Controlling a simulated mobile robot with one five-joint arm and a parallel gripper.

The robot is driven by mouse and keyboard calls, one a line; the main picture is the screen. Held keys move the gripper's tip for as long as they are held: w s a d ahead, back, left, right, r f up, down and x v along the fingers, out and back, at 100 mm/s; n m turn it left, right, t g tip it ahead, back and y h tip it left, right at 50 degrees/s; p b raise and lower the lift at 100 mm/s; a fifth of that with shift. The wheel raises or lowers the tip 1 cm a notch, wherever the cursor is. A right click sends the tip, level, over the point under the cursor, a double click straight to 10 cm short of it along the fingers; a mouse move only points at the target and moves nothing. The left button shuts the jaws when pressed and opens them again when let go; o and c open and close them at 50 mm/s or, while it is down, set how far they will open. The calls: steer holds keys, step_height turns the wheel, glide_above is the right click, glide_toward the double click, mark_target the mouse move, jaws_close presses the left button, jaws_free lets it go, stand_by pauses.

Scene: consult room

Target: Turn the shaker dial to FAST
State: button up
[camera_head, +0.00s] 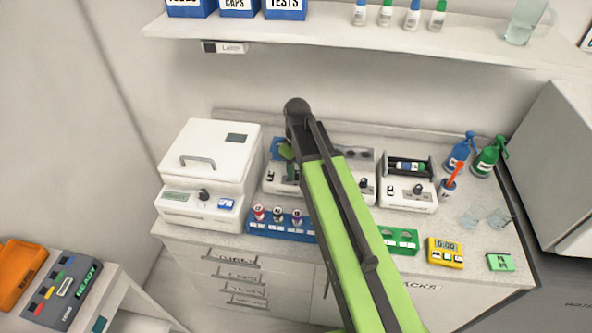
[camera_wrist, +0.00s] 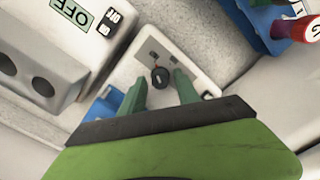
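The shaker (camera_head: 271,180) is the white unit with a blue top part, left of centre on the counter. My arm hides part of it in the head view. In the wrist view its white front panel (camera_wrist: 195,62) carries a round black dial (camera_wrist: 159,76) with a pale pointer mark and a little red at its edge. Grey labels sit beside the dial, too small to read. My gripper (camera_wrist: 160,80) is open, its two green fingers on either side of the dial; I cannot tell whether they touch it. In the head view my gripper (camera_head: 289,168) is over the shaker.
A white lidded machine (camera_head: 212,160) stands left of the shaker. A block with wells and an OFF display (camera_wrist: 70,12) is beside it. A roller unit (camera_head: 408,194) stands farther right. A blue tube rack (camera_head: 267,229) lies in front. A shelf (camera_head: 350,42) hangs above.

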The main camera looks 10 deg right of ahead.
mark_target(297, 172)
steer(key=shift+o, duration=0.6)
step_height(297, 172, up, 18)
steer(key=p, duration=1.7)
steer(key=shift+f, duration=0.25)
steer(key=shift+s, duration=0.15)
